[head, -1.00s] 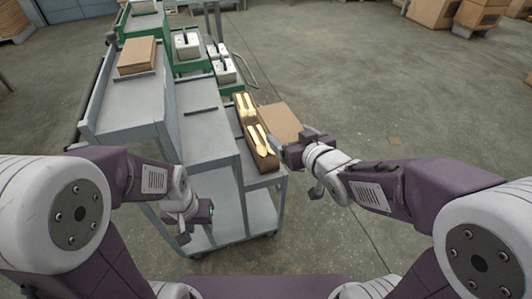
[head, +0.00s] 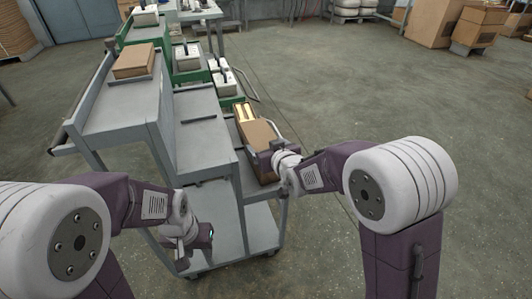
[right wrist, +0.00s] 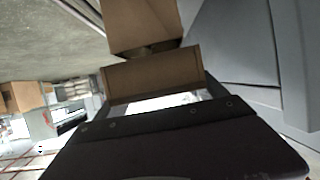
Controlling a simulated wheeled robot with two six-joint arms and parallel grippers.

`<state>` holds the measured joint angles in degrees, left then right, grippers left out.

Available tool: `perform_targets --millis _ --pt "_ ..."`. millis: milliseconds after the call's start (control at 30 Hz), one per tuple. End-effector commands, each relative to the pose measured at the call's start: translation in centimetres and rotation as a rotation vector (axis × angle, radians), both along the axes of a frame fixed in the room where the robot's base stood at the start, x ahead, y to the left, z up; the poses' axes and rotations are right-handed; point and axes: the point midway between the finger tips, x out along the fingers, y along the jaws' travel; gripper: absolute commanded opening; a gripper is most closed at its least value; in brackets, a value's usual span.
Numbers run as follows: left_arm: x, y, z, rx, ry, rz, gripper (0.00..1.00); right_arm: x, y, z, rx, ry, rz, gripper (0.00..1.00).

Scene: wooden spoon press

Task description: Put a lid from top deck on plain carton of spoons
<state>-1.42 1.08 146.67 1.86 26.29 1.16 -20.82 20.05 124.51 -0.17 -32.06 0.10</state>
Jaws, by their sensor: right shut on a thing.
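A brown cardboard lid (head: 257,133) is in my right gripper (head: 268,158), over the near carton of spoons on the lowest deck. In the head view it covers that carton's spoons; I cannot tell whether it touches the rim. A brown panel, seemingly the lid (right wrist: 150,76), lies just ahead of the jaws in the right wrist view. The far carton (head: 242,110) is open, with pale spoons showing. Brown cardboard, perhaps stacked lids (head: 134,60), lies on the top deck. My left gripper (head: 200,240) hangs low before the cart, empty; its jaw opening is unclear.
The grey stepped cart (head: 205,125) has a bare middle deck with a dark strip. Green bins with white boxes (head: 187,56) stand behind it. Open concrete floor lies to the right, with cardboard boxes (head: 440,20) far off.

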Motion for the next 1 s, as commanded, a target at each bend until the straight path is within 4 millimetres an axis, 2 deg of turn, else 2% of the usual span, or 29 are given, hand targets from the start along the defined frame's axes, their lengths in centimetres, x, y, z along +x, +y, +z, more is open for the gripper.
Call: perform_targets --millis 33,233,733,767,800,833,1000 --pt "0.0 0.0 -0.9 0.0 0.0 0.0 0.36 0.0 0.0 -1.1 0.0 -0.001 0.0 0.43" --pt "0.0 0.0 -0.5 0.0 0.0 0.0 0.36 0.0 0.0 -0.7 0.001 -0.002 0.0 0.43" --pt "0.0 0.0 -1.6 0.0 0.0 0.0 0.36 0.0 0.0 -2.0 0.0 -0.001 0.0 0.43" --pt "0.0 0.0 -1.6 0.0 0.0 0.0 0.36 0.0 0.0 -2.0 0.0 -0.001 0.0 0.84" --pt "0.0 0.0 -1.6 0.0 0.0 0.0 0.36 0.0 0.0 -2.0 0.0 -0.001 0.0 0.95" --pt "0.0 0.0 -1.6 0.0 0.0 0.0 0.36 0.0 0.0 -2.0 0.0 -0.001 0.0 1.0" --pt "0.0 0.0 -1.6 0.0 0.0 0.0 0.36 0.0 0.0 -2.0 0.0 -0.001 0.0 1.0"
